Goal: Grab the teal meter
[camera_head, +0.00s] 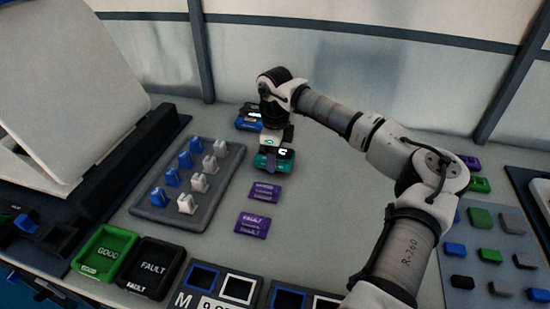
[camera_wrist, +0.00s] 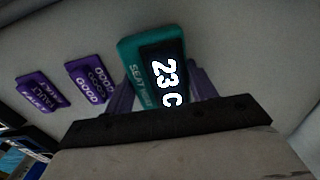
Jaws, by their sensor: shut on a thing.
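The teal meter (camera_head: 286,158) is at the middle of the worktop in the head view, under the end of my arm. In the wrist view the teal meter (camera_wrist: 132,62) shows a dark screen reading "23 C" and the label "SEAT", partly hidden. My gripper (camera_head: 271,160) is around it, with purple fingers on both sides of the meter in the wrist view (camera_wrist: 160,95). The gripper is shut on the meter. I cannot tell whether the meter touches the worktop.
Two purple tags (camera_head: 265,191) (camera_head: 252,225) lie in front of the meter. A grey tray (camera_head: 160,213) with blue and white switches stands left. A blue device (camera_head: 249,122) sits behind. Green GOOD (camera_head: 104,252) and black FAULT (camera_head: 152,268) bins are at the front left.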

